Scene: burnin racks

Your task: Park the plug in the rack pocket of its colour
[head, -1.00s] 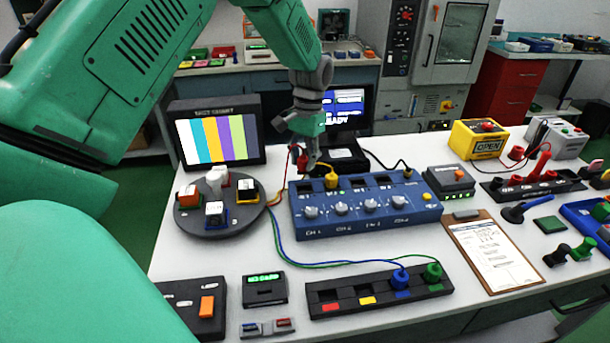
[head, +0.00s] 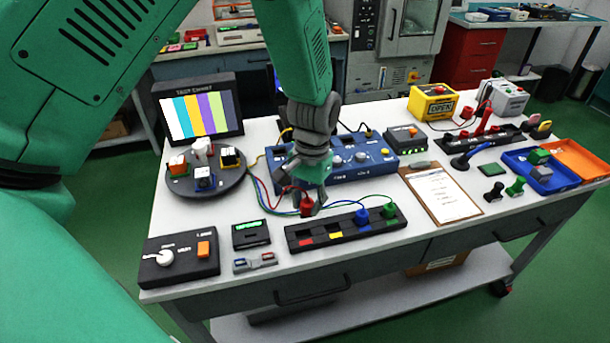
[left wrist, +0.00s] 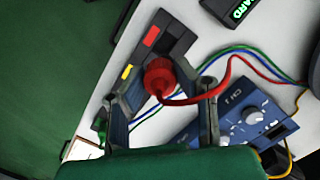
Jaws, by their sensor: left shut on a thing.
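My left gripper (head: 306,202) is shut on a red plug (head: 307,209), which hangs just behind the black rack (head: 340,237) at its left-middle part. In the left wrist view the red plug (left wrist: 159,74) sits between my two fingers, with its red cable trailing right. The rack has red, yellow, blue and green labels along its front. The blue plug (head: 361,216) and the green plug (head: 389,210) stand in the pockets behind their labels. The pockets at the red label (left wrist: 152,36) and yellow label (left wrist: 127,72) look empty. My right gripper is not in view.
The blue channel box (head: 350,173) stands behind my gripper, partly hidden by my arm. A round tray (head: 205,186) with coloured blocks is at left. A small black display (head: 250,234) stands left of the rack, and a clipboard (head: 440,195) lies to the right.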

